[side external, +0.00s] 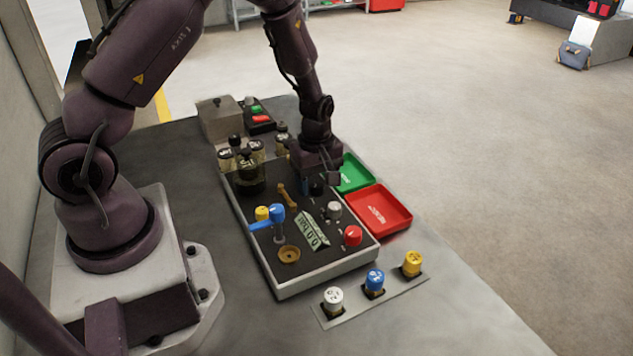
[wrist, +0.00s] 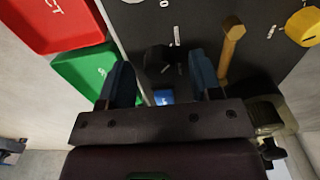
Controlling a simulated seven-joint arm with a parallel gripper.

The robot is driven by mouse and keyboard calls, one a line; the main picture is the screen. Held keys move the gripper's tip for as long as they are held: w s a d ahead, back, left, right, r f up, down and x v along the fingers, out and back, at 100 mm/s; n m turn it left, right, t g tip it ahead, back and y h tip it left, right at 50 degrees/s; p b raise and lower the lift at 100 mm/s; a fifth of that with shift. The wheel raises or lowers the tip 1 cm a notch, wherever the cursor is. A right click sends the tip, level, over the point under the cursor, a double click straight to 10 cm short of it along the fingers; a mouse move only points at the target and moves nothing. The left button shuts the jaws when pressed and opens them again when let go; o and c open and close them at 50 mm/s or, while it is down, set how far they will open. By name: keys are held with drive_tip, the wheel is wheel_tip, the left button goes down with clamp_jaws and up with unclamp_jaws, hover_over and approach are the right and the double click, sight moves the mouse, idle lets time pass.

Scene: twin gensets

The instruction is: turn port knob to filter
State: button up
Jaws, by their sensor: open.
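My gripper (side external: 318,184) points down over the far right part of the dark panel (side external: 300,262), near the green tray. In the wrist view my gripper (wrist: 161,78) is open, with its two blue-grey fingers apart. A black knob (wrist: 158,58) shows between and just beyond the fingertips, with small white marks beside it. I cannot tell whether the fingers touch it. No readable label tells me whether this is the port knob or where filter lies. A small blue patch (wrist: 163,97) shows between the fingers, partly hidden by the gripper body.
The panel also bears a grey knob (side external: 334,210), a red knob (side external: 352,236), a blue lever (side external: 268,222), a brass handle (side external: 287,196) and a display (side external: 313,231). Green (side external: 354,173) and red (side external: 379,210) trays adjoin its right side.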

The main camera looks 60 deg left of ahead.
drive_tip(key=shift+f, duration=0.3)
drive_tip(key=c, duration=0.9)
drive_tip(key=shift+c, duration=0.2)
